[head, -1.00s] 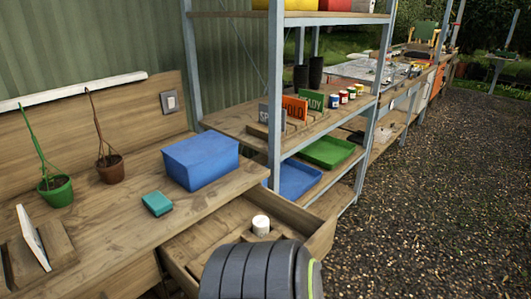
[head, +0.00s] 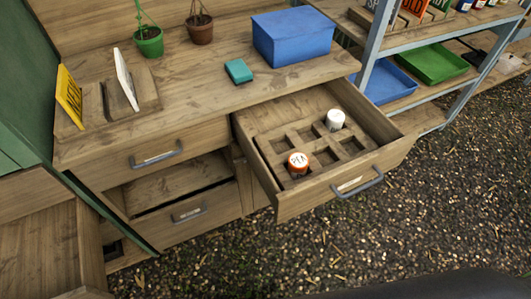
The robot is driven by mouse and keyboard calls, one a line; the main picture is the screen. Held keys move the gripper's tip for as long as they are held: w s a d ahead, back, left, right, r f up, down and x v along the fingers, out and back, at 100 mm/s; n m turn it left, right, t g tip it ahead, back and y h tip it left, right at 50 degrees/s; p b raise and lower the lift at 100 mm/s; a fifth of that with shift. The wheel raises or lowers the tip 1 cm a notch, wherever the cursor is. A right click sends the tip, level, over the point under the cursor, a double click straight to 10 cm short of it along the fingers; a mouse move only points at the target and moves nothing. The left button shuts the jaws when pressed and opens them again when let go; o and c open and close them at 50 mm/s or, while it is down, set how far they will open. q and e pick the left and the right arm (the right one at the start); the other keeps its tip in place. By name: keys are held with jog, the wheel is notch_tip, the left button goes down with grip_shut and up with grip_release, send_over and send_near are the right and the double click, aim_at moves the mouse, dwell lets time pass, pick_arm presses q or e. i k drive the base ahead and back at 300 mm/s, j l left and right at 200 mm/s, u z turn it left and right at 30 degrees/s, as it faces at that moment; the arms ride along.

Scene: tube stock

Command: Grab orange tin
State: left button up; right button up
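An orange tin (head: 298,165) with a pale lid and dark lettering stands upright in a front compartment of the open drawer (head: 307,205), toward its left side. A white tin (head: 335,120) stands in the same drawer, farther back and to the right. The other compartments that I can see look empty. Neither of my grippers shows in the head view, and nothing touches the orange tin.
The drawer sticks out below the wooden bench (head: 190,85). On the bench are a blue box (head: 292,38), a teal block (head: 238,71), two potted plants and upright cards. A metal shelf with green (head: 432,62) and blue trays stands right. Gravel lies in front.

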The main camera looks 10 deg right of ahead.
aim_at(298, 162)
jog(key=z, duration=0.5)
jog(key=u, duration=0.4)
jog(key=i+l+u, duration=0.15)
jog(key=l+u, duration=0.75)
jog(key=l, duration=0.2)
jog(key=l+u, duration=0.5)
jog(key=k+l, duration=0.05)
jog(key=l, duration=0.05)
